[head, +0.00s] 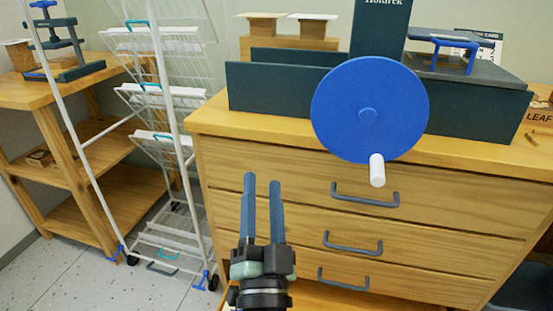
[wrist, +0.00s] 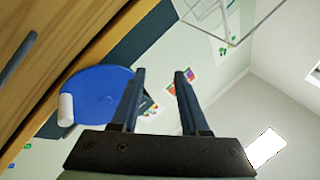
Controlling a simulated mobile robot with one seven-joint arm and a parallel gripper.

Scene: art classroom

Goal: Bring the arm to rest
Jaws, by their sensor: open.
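My gripper (head: 262,210) is in the lower middle of the head view, in front of the wooden drawer cabinet. Its two long dark fingers point up and are parted, with nothing between them. In the wrist view the fingers (wrist: 160,95) stand apart, with wall and posters showing behind the gap. A large blue disc (head: 350,90) with a white handle (head: 377,170) is on the front of a dark machine on the cabinet top, up and right of my gripper. The disc also shows at the left of the wrist view (wrist: 100,88).
The wooden cabinet (head: 290,165) has several drawers with grey handles that stick out. A white wire drying rack (head: 165,120) on casters stands to the left, near a wooden shelf unit (head: 85,160) with a clamp-like device (head: 60,45). Open speckled floor (head: 70,280) shows at lower left.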

